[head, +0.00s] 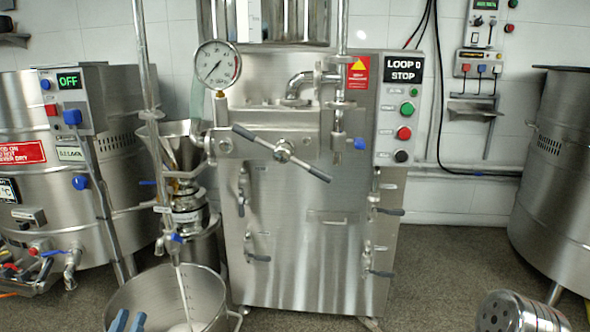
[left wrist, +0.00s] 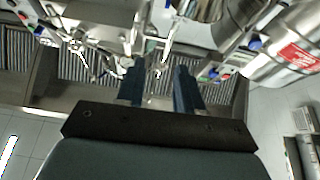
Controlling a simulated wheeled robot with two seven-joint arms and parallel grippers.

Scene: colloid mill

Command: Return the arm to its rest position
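My left gripper (head: 128,319) shows only as two blue fingertips at the bottom left of the head view, in front of or over the steel pot (head: 213,292). In the left wrist view the two dark blue fingers (left wrist: 159,80) stand apart, with nothing held between them. The rest of the left arm is outside the head view. My right gripper is in neither view.
The steel colloid mill (head: 310,240) stands ahead, with a gauge (head: 217,65), a crossed handle (head: 283,150) and a button panel (head: 398,120). Large tanks stand left (head: 130,170) and right (head: 555,190). A perforated metal cylinder (head: 517,312) is at bottom right.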

